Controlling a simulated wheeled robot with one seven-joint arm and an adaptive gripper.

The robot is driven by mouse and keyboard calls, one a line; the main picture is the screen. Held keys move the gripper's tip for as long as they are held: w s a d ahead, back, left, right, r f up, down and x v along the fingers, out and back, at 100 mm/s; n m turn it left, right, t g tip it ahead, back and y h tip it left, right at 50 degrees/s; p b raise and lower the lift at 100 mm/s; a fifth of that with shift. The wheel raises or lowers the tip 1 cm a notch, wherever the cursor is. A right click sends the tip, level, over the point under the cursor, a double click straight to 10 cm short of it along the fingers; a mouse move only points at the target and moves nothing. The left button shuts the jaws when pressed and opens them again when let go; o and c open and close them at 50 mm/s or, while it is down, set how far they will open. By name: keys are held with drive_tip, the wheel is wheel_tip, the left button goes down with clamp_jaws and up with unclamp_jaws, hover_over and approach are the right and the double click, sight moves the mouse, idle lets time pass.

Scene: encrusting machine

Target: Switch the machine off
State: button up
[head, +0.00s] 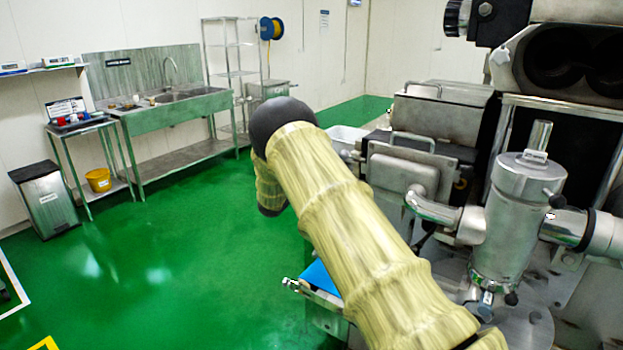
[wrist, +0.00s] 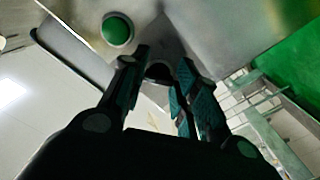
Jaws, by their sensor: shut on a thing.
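The encrusting machine (head: 437,116) is a large steel machine filling the right side of the head view. In the wrist view, its steel panel (wrist: 215,35) carries a round green button (wrist: 117,30) and a dark round knob (wrist: 159,71). My gripper (wrist: 158,68) is at the panel with its two fingers on either side of the dark knob, shut on it. The green button is beside the left finger, apart from it. The knob's pointer and markings cannot be made out. The head view does not show my gripper; my arm crosses its middle.
A steel cylinder with side pipes (head: 518,215) stands on the machine close to the right of my arm. A blue belt (head: 320,278) is below it. Green floor (head: 190,240) is open to the left. A sink bench (head: 178,110) and a bin (head: 45,200) stand along the wall.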

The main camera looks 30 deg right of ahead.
drive_tip(key=shift+n, duration=1)
drive_tip(key=o, duration=1)
drive_tip(key=v, duration=1.2)
